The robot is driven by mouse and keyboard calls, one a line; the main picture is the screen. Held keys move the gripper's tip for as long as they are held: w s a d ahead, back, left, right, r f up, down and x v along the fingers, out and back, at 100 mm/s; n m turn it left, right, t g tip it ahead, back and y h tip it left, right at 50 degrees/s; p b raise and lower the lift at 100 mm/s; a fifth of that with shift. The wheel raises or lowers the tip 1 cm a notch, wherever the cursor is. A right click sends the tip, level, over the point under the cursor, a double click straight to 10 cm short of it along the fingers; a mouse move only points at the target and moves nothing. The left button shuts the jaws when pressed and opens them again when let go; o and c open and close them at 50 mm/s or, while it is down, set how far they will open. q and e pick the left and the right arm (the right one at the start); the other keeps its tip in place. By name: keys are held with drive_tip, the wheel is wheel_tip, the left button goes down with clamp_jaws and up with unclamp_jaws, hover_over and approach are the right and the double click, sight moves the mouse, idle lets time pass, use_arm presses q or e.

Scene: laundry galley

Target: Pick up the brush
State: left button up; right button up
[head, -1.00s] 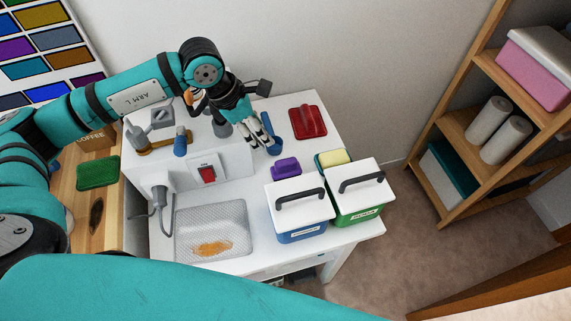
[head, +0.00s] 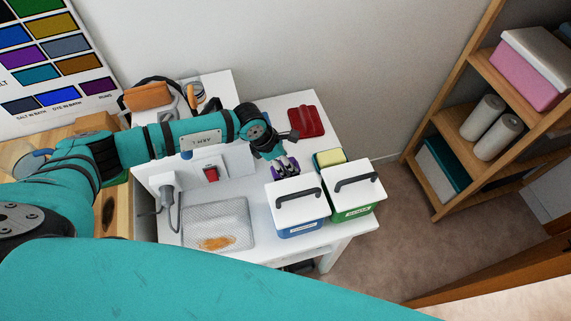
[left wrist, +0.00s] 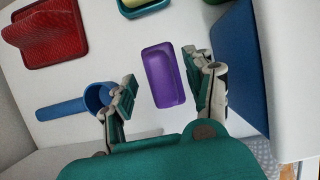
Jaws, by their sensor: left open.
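No bristles show, so I cannot tell for sure which thing is the brush. A small purple block (left wrist: 164,75) with a rimmed top lies on the white worktop. In the head view the purple block (head: 292,160) is largely covered by my left gripper (head: 287,170). In the left wrist view my left gripper (left wrist: 166,88) is open and empty, with the block just beyond and between its fingertips, apart from them. A red ridged piece with a raised part (left wrist: 48,30) lies to the left; it also shows at the back of the worktop (head: 306,120). My right gripper is not in view.
A blue scoop (left wrist: 62,110) lies left of the block. A blue bin (head: 297,208) and a green bin (head: 353,192), both white-lidded with handles, stand close to my left gripper. A yellow sponge (head: 330,157) sits behind them. A grey mesh tray (head: 218,225) is at the front left.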

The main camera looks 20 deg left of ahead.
use_arm(q)
drive_tip(key=shift+d+f, duration=0.15)
drive_tip(key=shift+f, duration=0.2)
drive_tip(key=shift+c, duration=0.3)
clamp_jaws()
drive_tip(key=shift+r, duration=0.1)
